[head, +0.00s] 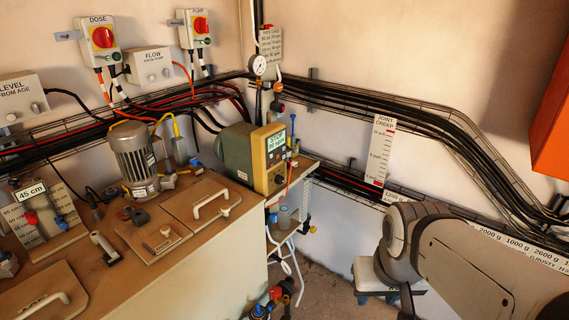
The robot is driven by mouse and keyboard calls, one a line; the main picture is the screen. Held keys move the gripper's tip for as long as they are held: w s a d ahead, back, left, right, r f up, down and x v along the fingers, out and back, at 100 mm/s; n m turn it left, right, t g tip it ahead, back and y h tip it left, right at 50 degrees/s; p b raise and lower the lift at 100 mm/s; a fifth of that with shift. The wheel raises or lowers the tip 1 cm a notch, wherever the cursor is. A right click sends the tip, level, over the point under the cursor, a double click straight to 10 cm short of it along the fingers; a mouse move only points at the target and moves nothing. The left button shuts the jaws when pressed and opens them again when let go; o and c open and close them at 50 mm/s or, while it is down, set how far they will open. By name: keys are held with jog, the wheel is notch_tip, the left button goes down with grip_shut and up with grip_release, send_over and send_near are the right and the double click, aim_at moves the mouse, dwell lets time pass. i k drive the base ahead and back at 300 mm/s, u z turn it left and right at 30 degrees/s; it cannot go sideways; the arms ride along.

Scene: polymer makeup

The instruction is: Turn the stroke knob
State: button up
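A dosing pump (237,153) with a grey-green body and a yellow-olive front stands on the ledge near the corner. My arm (440,250) comes in from the lower right. What looks like my gripper (384,298) hangs below its wrist, well to the right of the pump and apart from it. Its fingers are small and dark, and nothing is clearly held.
A motor (133,155), lids with handles and a tan tank top (150,215) fill the left. DOSE (103,38) and PUMP (200,25) switches are on the wall. A pressure gauge (259,66), hoses and cable trays surround the pump. Floor (325,290) shows between tank and arm.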

aim_at(279, 180)
jog(key=i, duration=1)
jog(key=u, duration=0.05)
